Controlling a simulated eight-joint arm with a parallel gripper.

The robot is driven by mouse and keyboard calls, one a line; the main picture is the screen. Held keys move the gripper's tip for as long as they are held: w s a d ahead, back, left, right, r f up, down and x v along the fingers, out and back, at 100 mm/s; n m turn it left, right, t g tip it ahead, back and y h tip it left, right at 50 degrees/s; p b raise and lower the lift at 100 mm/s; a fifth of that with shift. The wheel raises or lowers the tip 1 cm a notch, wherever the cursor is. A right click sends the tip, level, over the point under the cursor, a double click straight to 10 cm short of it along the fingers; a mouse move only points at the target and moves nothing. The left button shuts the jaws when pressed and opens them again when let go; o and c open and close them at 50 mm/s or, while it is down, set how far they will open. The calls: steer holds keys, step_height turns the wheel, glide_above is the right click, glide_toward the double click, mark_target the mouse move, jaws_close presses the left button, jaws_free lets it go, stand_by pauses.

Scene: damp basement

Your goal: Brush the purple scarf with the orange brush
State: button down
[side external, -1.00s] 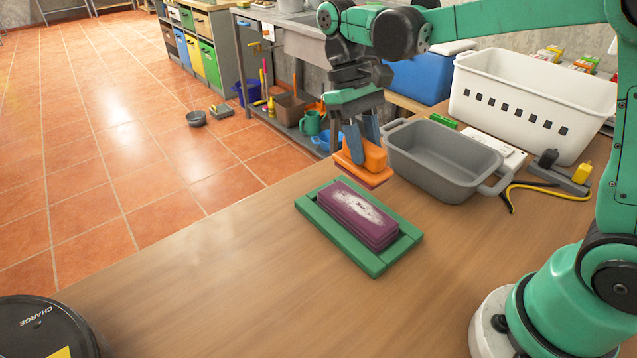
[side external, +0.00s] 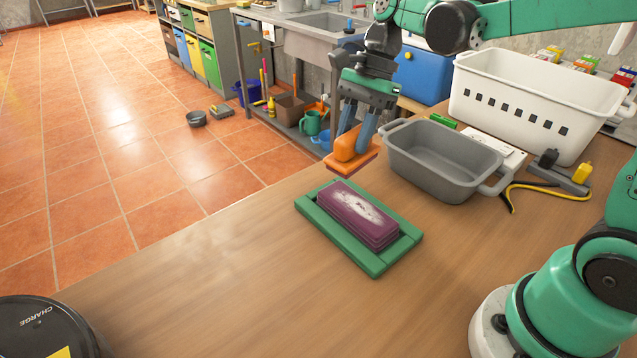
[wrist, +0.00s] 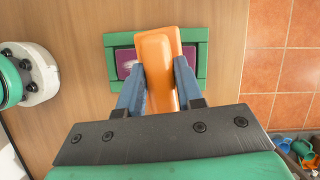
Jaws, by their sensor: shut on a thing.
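The folded purple scarf (side external: 352,215) lies in a green tray (side external: 376,266) on the wooden table. A pale whitish patch shows on its top. My gripper (side external: 356,137) is shut on the orange brush (side external: 349,157) and holds it above the far left end of the tray, apart from the scarf. In the wrist view, my gripper (wrist: 159,85) has its blue fingers on both sides of the brush (wrist: 155,62). The brush hides the middle of the scarf (wrist: 126,62) there, and its bristle side is hidden.
A grey tub (side external: 440,165) stands just right of the brush, with a white basket (side external: 530,105) and blue box (side external: 424,75) behind. A yellow cable (side external: 550,187) lies at the right. The table front is clear, apart from a black round device (side external: 45,325).

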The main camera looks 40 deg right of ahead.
steer(key=shift+w+m+t, duration=0.1)
steer(key=shift+m+t, duration=0.2)
steer(key=shift+m, duration=0.4)
steer(key=shift+f, duration=3.95)
steer(key=shift+s, duration=2.1)
steer(key=shift+w, duration=2.2)
steer(key=shift+s, duration=2.2)
steer(key=shift+w, duration=2.2)
steer(key=shift+s, duration=2.15)
steer(key=shift+w, duration=2.15)
steer(key=shift+s+r, duration=0.1)
steer(key=shift+r, duration=4)
steer(key=shift+a, duration=0.1)
